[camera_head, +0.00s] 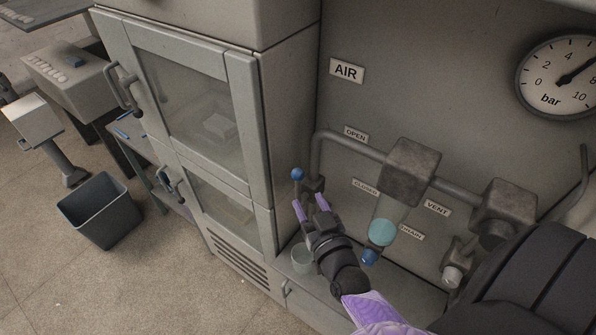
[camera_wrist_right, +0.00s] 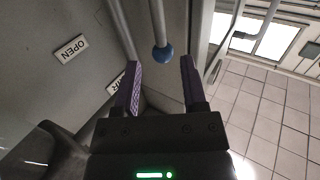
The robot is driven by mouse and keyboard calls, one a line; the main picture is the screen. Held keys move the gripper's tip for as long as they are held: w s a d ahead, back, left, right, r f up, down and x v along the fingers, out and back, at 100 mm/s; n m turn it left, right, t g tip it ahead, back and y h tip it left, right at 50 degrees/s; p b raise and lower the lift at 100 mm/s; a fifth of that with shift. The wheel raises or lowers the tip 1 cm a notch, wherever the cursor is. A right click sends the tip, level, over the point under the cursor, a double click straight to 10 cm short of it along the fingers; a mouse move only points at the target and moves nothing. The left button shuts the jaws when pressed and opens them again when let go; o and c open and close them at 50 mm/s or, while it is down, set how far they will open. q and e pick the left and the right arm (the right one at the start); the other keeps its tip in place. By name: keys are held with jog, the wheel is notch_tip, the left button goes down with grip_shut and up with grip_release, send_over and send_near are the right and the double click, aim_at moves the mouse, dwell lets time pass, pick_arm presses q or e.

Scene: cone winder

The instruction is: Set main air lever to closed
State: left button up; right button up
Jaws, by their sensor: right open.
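The air lever's blue ball knob (camera_head: 297,174) sits at the left end of the grey air pipe, beside a small valve (camera_head: 313,184). In the right wrist view the blue knob (camera_wrist_right: 162,53) on its thin rod lies between the lines of the two fingers, at about their tips. My right gripper (camera_head: 310,206) is open and empty, just below the knob; it also shows open in the right wrist view (camera_wrist_right: 160,67). I see no contact with the knob. The OPEN label (camera_head: 355,133) is above and the CLOSED label (camera_head: 365,187) below. My left gripper is out of view.
A filter unit (camera_head: 412,170) with a bowl (camera_head: 382,232) hangs right of the valve, near the VENT label (camera_head: 437,208). A pressure gauge (camera_head: 560,76) is at upper right. A glazed cabinet (camera_head: 190,100) stands left. A cup (camera_head: 302,258) stands beside my gripper.

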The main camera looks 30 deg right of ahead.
aim_at(299, 185)
jog(key=w, duration=0.3)
jog(key=w+d, duration=0.1)
jog(key=w, duration=0.3)
jog(key=shift+d+f, duration=0.15)
jog(key=shift+s, duration=0.1)
grip_shut()
dwell(1.0)
